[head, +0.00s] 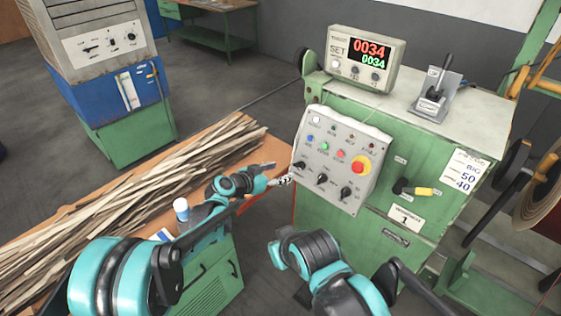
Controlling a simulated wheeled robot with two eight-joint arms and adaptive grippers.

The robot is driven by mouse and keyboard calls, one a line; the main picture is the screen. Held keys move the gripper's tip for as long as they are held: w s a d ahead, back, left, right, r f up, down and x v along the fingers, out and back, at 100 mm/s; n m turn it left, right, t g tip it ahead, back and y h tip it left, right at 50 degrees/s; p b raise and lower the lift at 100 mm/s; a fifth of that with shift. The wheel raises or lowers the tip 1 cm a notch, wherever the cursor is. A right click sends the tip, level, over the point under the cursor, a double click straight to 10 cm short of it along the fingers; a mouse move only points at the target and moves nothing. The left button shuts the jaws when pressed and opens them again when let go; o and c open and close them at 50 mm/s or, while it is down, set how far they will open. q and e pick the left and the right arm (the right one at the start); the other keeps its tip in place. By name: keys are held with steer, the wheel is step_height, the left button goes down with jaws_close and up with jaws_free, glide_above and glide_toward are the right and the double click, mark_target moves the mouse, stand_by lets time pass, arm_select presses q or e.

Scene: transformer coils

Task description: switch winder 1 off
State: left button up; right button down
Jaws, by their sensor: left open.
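Winder 1 is the green machine (340,235) with a plate marked 1 (405,219) on its front. Its tilted grey control panel (318,135) carries small coloured buttons, a red mushroom button (361,166) on yellow, and a row of black rotary knobs, the leftmost (300,165) near the panel's left edge. My left gripper (286,180) is open and small in view, just left of the panel's lower left edge; contact cannot be told. My right arm shows at bottom centre, its gripper not discernible.
A counter box (345,50) reading 0034 and a black lever (436,88) stand on the machine top. A wooden bench (215,140) with long strips and a white bottle (181,208) lies left. A wire reel (541,196) is at right.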

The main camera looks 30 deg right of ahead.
mark_target(297, 166)
arm_select(q)
steer(key=b+x, duration=0.2)
steer(key=x, duration=0.6)
steer(key=shift+d+f, duration=0.15)
steer(key=shift+d, duration=0.25)
steer(key=c, duration=1.2)
